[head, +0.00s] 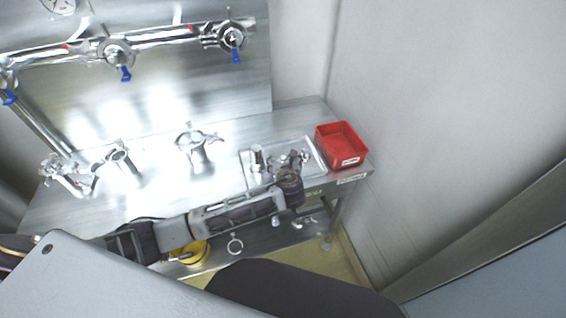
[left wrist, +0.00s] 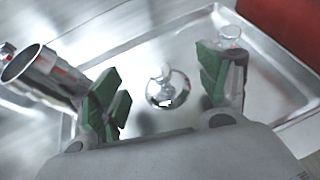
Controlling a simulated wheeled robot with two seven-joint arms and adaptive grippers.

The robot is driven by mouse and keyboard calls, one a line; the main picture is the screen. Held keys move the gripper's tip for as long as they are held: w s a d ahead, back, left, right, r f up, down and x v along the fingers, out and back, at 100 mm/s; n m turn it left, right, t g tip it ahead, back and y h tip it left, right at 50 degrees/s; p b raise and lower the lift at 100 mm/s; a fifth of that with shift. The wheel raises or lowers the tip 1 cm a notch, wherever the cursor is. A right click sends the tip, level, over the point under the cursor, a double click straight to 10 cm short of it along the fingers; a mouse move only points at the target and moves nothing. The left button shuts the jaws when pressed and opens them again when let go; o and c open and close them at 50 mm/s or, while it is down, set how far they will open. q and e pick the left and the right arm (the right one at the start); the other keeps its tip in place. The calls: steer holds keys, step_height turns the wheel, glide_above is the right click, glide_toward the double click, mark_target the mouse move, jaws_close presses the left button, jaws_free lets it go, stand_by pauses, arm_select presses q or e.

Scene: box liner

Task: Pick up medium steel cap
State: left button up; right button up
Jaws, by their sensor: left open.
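A shiny round steel cap with a small knob on top (left wrist: 168,90) lies in the shallow metal tray (left wrist: 140,50). It appears to be the medium cap. My left gripper (left wrist: 162,88) is open, with green finger pads on either side of the cap and nothing held. In the head view my left gripper (head: 293,163) reaches over the tray (head: 250,181) from the near side. The cap is hard to make out there beside the fingers. A steel cylinder (left wrist: 40,75) is left of the left finger, and a small clear or shiny piece (left wrist: 230,36) is behind the right finger. My right gripper does not show.
A red bin (head: 341,145) stands right of the tray, near the steel table's (head: 140,195) right end. Steel fittings (head: 194,147) stand on the table to the left. A pipe with blue-handled valves (head: 118,52) runs along the back panel. A wall closes the right side.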

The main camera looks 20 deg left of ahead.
arm_select(q)
steer(key=shift+x, duration=1.2)
